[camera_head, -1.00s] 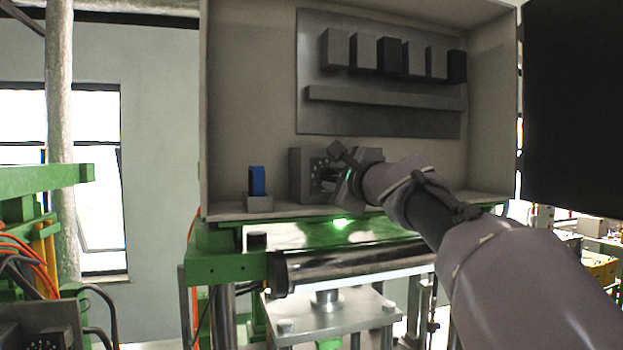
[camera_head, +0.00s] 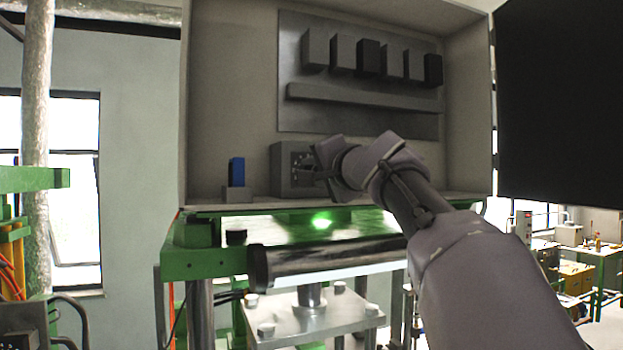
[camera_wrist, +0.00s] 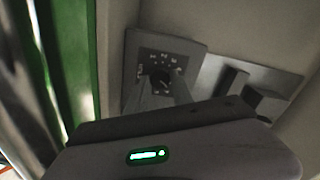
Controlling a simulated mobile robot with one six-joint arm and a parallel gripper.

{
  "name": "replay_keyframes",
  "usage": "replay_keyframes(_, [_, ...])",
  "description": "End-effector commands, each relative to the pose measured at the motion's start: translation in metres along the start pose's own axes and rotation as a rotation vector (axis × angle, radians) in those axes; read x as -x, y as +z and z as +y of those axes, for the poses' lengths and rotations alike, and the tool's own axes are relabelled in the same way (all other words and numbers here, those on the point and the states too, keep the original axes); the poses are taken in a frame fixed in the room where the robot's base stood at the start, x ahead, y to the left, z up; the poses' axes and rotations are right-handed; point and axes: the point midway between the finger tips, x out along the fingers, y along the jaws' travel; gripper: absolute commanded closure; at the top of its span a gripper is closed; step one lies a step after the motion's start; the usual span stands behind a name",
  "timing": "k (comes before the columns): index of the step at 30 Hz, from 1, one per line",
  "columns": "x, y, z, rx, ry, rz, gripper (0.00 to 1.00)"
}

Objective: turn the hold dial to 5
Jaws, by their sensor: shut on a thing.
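The hold dial (camera_wrist: 159,79) is a dark round knob on the face of a grey box, with small light marks around it. The box (camera_head: 284,169) stands on the floor of the open cabinet. In the wrist view my gripper (camera_wrist: 163,88) has a finger on each side of the knob and is shut on it. In the head view my gripper (camera_head: 312,172) reaches the box face from the right. The marks are too small to read, and the knob's setting cannot be told.
A blue part (camera_head: 236,170) on a small grey base stands left of the dial box. The grey cabinet (camera_head: 228,100) has a back panel (camera_head: 360,115) with several blocks above a long bar. A black door (camera_head: 560,100) hangs open at the right. A green-framed press (camera_head: 190,262) stands below.

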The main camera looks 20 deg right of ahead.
Motion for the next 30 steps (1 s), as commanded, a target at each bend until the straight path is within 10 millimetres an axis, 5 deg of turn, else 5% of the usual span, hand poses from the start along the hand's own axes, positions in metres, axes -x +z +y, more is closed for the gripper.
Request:
replay_keyframes(15, [0.0016, -0.0014, -0.0035, 0.438, -0.007, 0.008, 1.00])
replay_keyframes(30, [0.0016, -0.0017, -0.0045, 0.619, -0.006, 0.008, 1.00])
